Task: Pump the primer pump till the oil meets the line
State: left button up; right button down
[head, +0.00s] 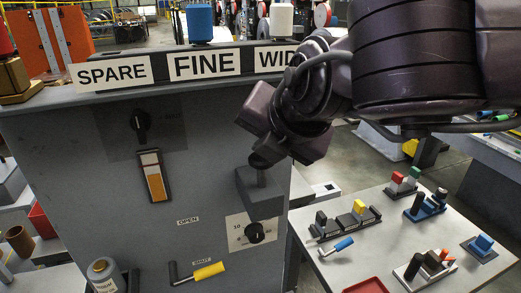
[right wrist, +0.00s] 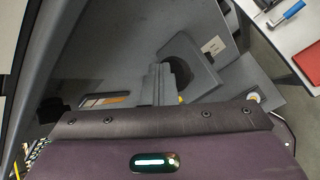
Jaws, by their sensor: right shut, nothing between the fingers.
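The primer pump (head: 262,203) is a grey block on the cabinet front with a short plunger and dark round knob on top. The sight glass (head: 153,176) on the cabinet shows orange oil in its lower part and pale space above; a thin dark line crosses near its top, above the oil. My right gripper (head: 264,152) is over the pump knob, its fingers largely hidden by the wrist. In the right wrist view the fingers (right wrist: 166,84) are together with nothing between them, close to the dark knob (right wrist: 182,66); I cannot tell if they touch. My left gripper is not in view.
The grey cabinet (head: 60,150) also carries a rotary knob (head: 140,121), a dial (head: 255,232) and a yellow-handled lever (head: 208,271). Blue (head: 200,22) and white (head: 282,20) spools stand on top. A side table (head: 350,262) at right holds several small fixtures.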

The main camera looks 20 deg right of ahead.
aim_at(264, 160)
jog(key=shift+r+p, duration=1.3)
jog(key=shift+r, duration=1.75)
jog(key=shift+w+d, duration=0.1)
